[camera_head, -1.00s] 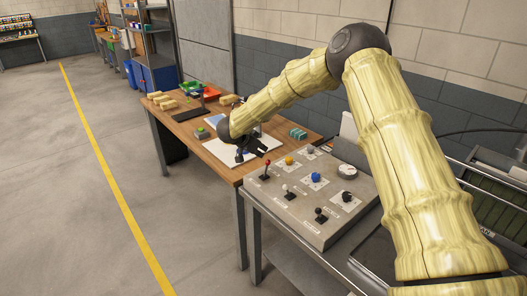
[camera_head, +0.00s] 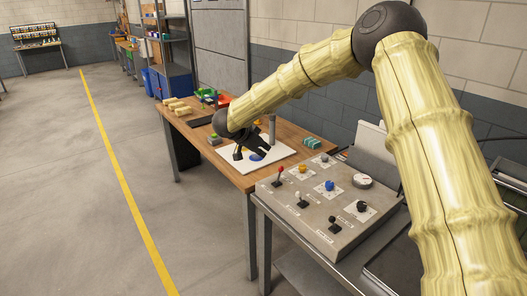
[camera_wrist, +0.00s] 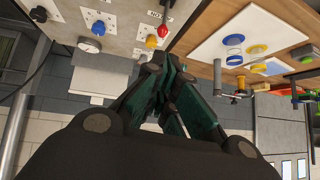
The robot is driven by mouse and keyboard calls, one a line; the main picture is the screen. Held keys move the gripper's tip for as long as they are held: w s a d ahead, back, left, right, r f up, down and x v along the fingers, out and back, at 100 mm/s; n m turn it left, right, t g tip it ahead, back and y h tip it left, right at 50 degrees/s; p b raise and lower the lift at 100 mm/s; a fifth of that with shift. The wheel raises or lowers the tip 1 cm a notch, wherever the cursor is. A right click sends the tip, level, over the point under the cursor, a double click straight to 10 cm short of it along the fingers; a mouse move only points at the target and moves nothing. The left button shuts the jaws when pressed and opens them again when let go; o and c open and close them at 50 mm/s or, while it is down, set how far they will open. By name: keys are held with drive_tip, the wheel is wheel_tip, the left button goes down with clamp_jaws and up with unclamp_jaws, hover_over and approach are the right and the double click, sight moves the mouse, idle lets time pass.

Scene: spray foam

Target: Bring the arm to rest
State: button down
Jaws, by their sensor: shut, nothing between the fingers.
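The white board (camera_head: 283,158) lies on the wooden table (camera_head: 228,168), partly hidden behind my gripper. The wrist view shows the board (camera_wrist: 215,50) with blue and yellow round pieces on it.
A grey control panel (camera_head: 292,218) with levers and coloured knobs stands on a metal table right of the wooden table. Yellowish blocks (camera_head: 178,107), a teal block (camera_head: 312,142) and a grey upright cylinder (camera_head: 272,128) are on the wooden table. Open floor (camera_head: 70,190) lies left.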

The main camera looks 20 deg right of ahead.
drive_tip(key=shift+f, duration=0.1)
drive_tip(key=s+a+f+n+t, duration=0.1)
drive_tip(key=s+f+n, duration=0.3)
drive_tip(key=f, duration=0.6)
drive_tip(key=s+f+n+t, duration=0.1)
drive_tip(key=s+f, duration=0.4)
drive_tip(key=f, duration=0.5)
drive_tip(key=s+a+f+n+y, duration=0.2)
drive_tip(key=s+f+n+y, duration=0.2)
drive_tip(key=s+f, duration=0.95)
drive_tip(key=s+f+n+g+y, duration=0.1)
drive_tip(key=s+f+g, duration=0.1)
drive_tip(key=s, duration=1)
drive_tip(key=s+f+n+g+y, duration=0.1)
drive_tip(key=s+f+g, duration=0.1)
drive_tip(key=s, duration=1.1)
drive_tip(key=s+f+n+g+y, duration=0.2)
drive_tip(key=s+f, duration=0.1)
drive_tip(key=s, duration=0.9)
drive_tip(key=shift+s+a+f+g, duration=0.3)
drive_tip(key=shift+s, duration=0.1)
